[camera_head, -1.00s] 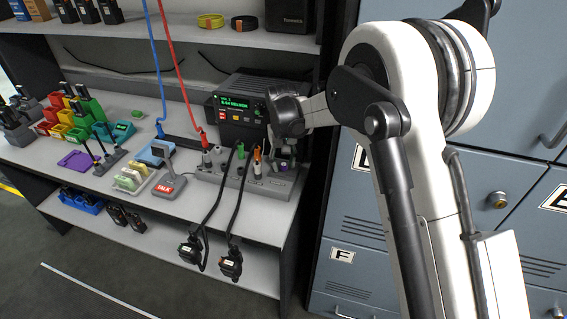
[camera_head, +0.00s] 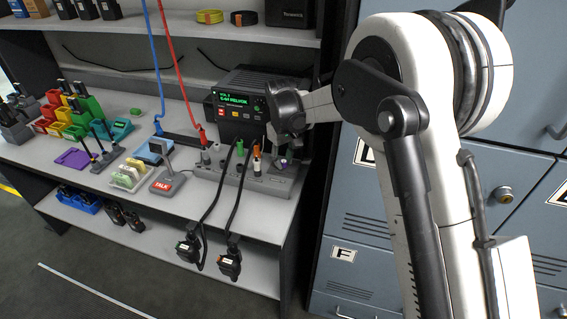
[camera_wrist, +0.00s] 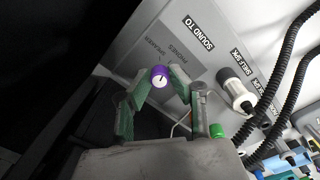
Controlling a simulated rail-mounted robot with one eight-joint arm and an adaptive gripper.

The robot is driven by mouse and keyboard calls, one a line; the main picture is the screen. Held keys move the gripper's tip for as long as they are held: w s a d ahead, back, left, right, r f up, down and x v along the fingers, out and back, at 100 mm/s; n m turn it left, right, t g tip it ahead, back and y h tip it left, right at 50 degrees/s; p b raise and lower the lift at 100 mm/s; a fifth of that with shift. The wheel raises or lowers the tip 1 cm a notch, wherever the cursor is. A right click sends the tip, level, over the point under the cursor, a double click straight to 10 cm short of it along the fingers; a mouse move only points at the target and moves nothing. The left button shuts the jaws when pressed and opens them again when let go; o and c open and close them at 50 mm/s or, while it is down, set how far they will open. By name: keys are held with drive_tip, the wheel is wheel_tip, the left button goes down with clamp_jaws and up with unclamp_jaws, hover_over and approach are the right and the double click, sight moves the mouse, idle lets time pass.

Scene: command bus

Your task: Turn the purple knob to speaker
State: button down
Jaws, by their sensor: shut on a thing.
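The purple knob (camera_wrist: 160,77) has a pale cap with a dark mark and sits on a grey panel (camera_wrist: 186,50). The labels SOUND TO, SPEAKER and PHONES are printed beside it. The mark's exact setting is too small to tell. My gripper (camera_wrist: 163,79) has its green-padded fingertips on both sides of the knob, shut on it. In the head view the knob (camera_head: 283,163) shows as a small purple spot at the right end of the grey panel, with my dark wrist above it.
A white plug (camera_wrist: 236,92), a green knob (camera_wrist: 217,131) and black coiled cables (camera_wrist: 272,100) are near the gripper. A black radio (camera_head: 236,108) stands behind the panel. Blue-grey lockers (camera_head: 352,215) stand on the right.

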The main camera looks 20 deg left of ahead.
sight(283, 162)
drive_tip(key=n+b, duration=0.2)
drive_tip(key=n, duration=0.3)
idle(0.6)
drive_tip(key=c, duration=1.6)
unclamp_jaws()
drive_tip(key=r, duration=1.2)
drive_tip(key=shift+s, duration=0.2)
